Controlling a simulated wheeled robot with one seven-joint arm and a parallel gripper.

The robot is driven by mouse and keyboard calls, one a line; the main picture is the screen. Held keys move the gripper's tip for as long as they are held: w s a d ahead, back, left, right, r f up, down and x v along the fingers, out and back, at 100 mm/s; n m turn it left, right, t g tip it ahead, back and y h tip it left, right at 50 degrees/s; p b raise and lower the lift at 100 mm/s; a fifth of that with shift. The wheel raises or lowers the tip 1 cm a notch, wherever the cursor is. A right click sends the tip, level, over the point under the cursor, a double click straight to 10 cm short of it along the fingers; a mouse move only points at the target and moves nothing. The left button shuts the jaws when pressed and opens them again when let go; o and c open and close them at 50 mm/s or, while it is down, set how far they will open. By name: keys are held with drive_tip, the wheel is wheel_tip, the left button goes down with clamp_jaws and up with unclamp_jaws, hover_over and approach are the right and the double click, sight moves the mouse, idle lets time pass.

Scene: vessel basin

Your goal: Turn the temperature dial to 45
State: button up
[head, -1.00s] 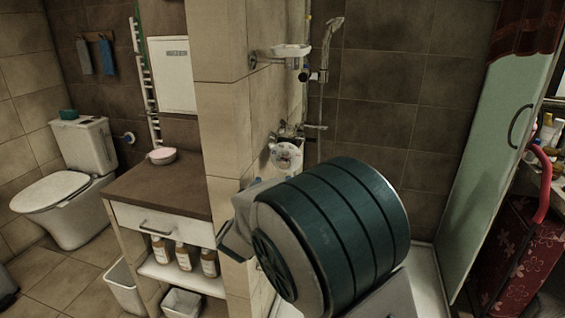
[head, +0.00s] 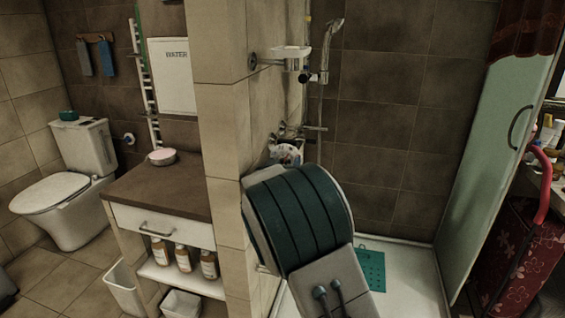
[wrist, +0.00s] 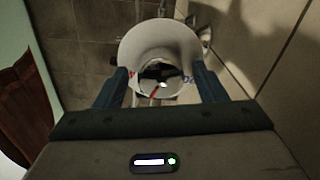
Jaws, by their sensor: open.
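The temperature dial appears as a white round piece (head: 286,153) on the shower wall in the head view, partly covered by my arm. In the wrist view the white dial (wrist: 160,42) has a dark centre, a small red line below it, a red mark on the left and a blue mark on the right. I cannot read any number. My gripper (wrist: 163,80) is open, with one dark finger on each side of the dial's lower part. I cannot tell whether the fingers touch it. My arm hides the gripper in the head view.
A tiled wall edge (head: 222,130) stands left of my arm. A soap dish (head: 291,51) and shower head (head: 333,25) are above the dial. A wooden-topped cabinet (head: 150,188) is left, and a glass door (head: 490,170) is right. The shower tray (head: 410,275) has free room.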

drive_tip(key=c, duration=1)
drive_tip(key=shift+f+m+b, duration=0.1)
drive_tip(key=shift+m+b, duration=0.2)
drive_tip(key=m+b, duration=0.3)
drive_tip(key=m, duration=0.1)
drive_tip(key=shift+d+f+b, duration=0.1)
drive_tip(key=shift+b, duration=0.25)
drive_tip(key=shift+m+b, duration=1.45)
drive_tip(key=shift+m, duration=0.65)
drive_tip(key=shift+r, duration=0.2)
